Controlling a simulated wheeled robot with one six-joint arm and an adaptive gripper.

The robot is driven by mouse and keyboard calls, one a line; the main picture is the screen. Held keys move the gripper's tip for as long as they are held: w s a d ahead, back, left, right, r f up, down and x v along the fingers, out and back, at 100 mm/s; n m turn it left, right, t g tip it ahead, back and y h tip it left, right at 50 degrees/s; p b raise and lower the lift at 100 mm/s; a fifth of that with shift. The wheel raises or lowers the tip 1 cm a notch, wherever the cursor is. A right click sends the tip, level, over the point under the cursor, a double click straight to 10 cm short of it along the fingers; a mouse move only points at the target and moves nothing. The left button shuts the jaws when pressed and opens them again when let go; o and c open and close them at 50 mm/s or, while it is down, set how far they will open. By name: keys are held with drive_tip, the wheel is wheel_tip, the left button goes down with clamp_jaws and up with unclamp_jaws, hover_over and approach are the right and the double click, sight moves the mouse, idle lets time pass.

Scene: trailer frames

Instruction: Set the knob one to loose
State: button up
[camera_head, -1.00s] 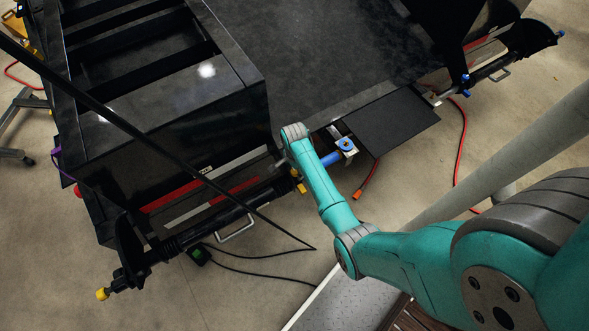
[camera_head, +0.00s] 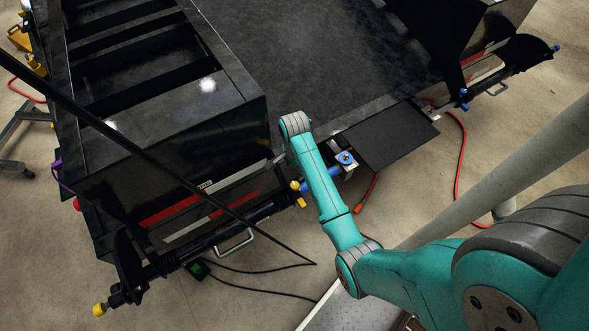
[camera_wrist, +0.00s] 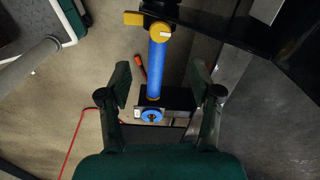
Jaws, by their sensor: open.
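In the wrist view, a round yellow knob (camera_wrist: 160,32) with a white mark sits at the top of a blue cylinder (camera_wrist: 157,70). A blue knob (camera_wrist: 151,116) sits on a bracket at the cylinder's lower end. Which is knob one, I cannot tell. My gripper (camera_wrist: 158,85) is open, its dark fingers either side of the cylinder in the picture and apart from it, with nothing held. In the head view, yellow parts (camera_head: 297,187) and the blue knob (camera_head: 346,157) show beside my forearm; my gripper is hidden there.
The black trailer frame (camera_head: 190,135) fills the left and back, with a dark flat plate (camera_head: 385,135) at its edge. A red hose (camera_head: 460,160) and a black cable (camera_head: 262,270) lie on the floor. A dark beam (camera_wrist: 275,45) crosses the wrist view's right side.

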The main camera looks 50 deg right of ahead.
sight(295, 185)
wheel_tip(295, 185, down, 12)
drive_tip(key=m, duration=0.4)
drive_tip(key=shift+m, duration=0.3)
idle(0.4)
drive_tip(key=c, duration=1.1)
